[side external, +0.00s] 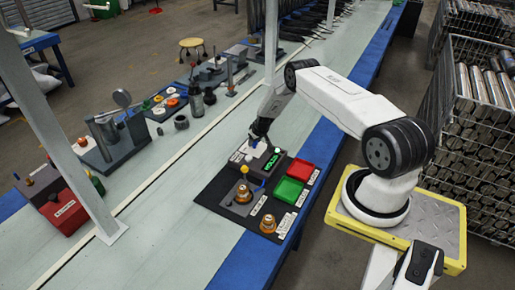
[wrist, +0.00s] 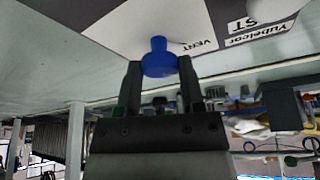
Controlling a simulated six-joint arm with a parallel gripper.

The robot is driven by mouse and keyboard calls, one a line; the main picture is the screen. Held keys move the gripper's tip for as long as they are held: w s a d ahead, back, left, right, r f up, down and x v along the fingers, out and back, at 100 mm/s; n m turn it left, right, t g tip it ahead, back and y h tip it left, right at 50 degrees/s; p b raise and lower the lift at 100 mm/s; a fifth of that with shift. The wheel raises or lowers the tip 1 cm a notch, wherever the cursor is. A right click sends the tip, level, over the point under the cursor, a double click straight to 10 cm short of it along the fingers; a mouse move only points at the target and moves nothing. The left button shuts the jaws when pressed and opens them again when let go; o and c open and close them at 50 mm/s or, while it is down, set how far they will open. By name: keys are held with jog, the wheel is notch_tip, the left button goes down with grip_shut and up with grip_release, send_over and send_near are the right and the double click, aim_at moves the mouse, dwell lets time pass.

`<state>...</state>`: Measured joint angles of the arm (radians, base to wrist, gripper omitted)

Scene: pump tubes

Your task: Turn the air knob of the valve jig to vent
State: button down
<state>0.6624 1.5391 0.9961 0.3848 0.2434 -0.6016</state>
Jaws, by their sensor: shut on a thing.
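The valve jig (side external: 262,152) stands on a black mat, a low grey unit with a lit green display and a pale panel. In the wrist view, my gripper (wrist: 160,75) has its two dark fingers on either side of the blue air knob (wrist: 159,57), shut on it. The knob sits by the pale panel (wrist: 110,18), with printed labels to its right; one reads like VENT. In the side view, my gripper (side external: 256,142) is at the jig's far left part and largely hides the knob. The knob's exact setting cannot be told.
On the black mat (side external: 215,197) are a green tray (side external: 289,190), a red tray (side external: 301,170), a fixture with an orange-brown part (side external: 243,193) and another such part (side external: 268,223). Tools and small parts stand across the bench. The bench left of the mat is clear.

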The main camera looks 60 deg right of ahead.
dwell(0.5)
jog(key=shift+c, duration=1.2)
grip_release()
jog(key=shift+r, duration=0.1)
jog(key=v, duration=0.7)
jog(key=shift+s+r, duration=0.25)
